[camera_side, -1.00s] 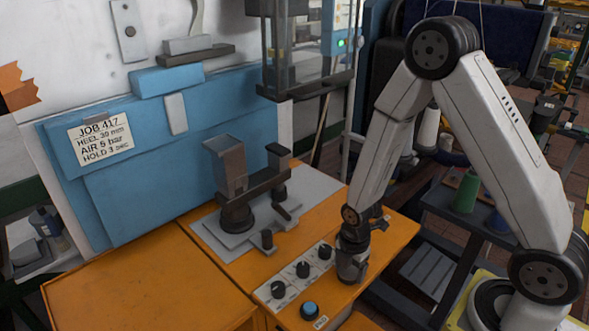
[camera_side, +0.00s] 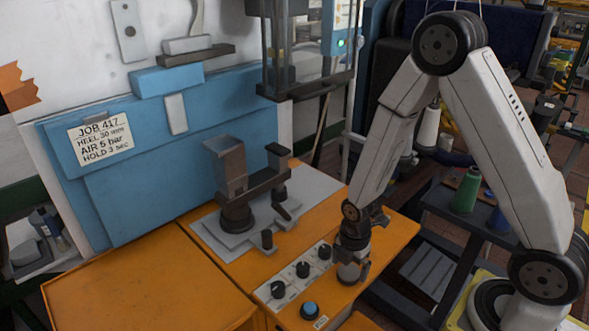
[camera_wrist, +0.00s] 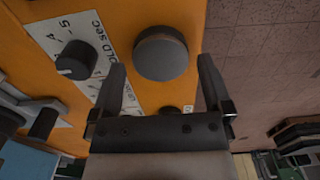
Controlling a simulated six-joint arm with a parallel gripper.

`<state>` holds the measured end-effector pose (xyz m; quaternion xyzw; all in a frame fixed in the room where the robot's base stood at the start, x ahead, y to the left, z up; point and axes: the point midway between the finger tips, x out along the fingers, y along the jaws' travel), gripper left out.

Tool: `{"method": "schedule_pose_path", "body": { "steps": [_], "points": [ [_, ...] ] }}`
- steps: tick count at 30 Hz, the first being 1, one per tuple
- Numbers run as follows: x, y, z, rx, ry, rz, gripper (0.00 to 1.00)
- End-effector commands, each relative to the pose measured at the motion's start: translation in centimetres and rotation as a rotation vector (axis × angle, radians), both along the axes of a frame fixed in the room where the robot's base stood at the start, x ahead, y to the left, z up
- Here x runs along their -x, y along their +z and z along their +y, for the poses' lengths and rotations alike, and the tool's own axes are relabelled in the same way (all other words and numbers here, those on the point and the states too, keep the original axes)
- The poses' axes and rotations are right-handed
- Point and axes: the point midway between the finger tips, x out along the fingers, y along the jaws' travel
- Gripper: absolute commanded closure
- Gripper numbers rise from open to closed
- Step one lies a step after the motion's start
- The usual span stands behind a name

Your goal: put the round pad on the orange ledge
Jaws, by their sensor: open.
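The round pad (camera_wrist: 160,54), a dark grey disc, shows in the wrist view against the orange ledge (camera_wrist: 194,22), near the ledge's edge. My gripper (camera_wrist: 160,66) is open, with one finger to each side of the pad and a gap at both sides. The pad appears to rest on the orange surface. In the side view my gripper (camera_side: 352,266) points down over the right part of the orange ledge (camera_side: 392,238).
A white strip with several black knobs (camera_side: 303,269) lies just left of my gripper, and a blue button (camera_side: 310,309) is in front. A dark metal fixture (camera_side: 232,168) stands on a grey plate further left. The ledge drops off to the floor (camera_wrist: 262,75) at right.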

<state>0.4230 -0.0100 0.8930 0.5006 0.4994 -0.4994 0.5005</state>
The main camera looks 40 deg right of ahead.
Motion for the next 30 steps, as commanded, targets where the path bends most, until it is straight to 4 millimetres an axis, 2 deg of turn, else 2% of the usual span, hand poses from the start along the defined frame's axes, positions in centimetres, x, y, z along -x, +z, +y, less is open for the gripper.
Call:
{"method": "schedule_pose_path", "body": {
  "steps": [30],
  "points": [
    [0.0,10.0,0.0,-0.001,0.0,-0.002,0.0]
  ]
}}
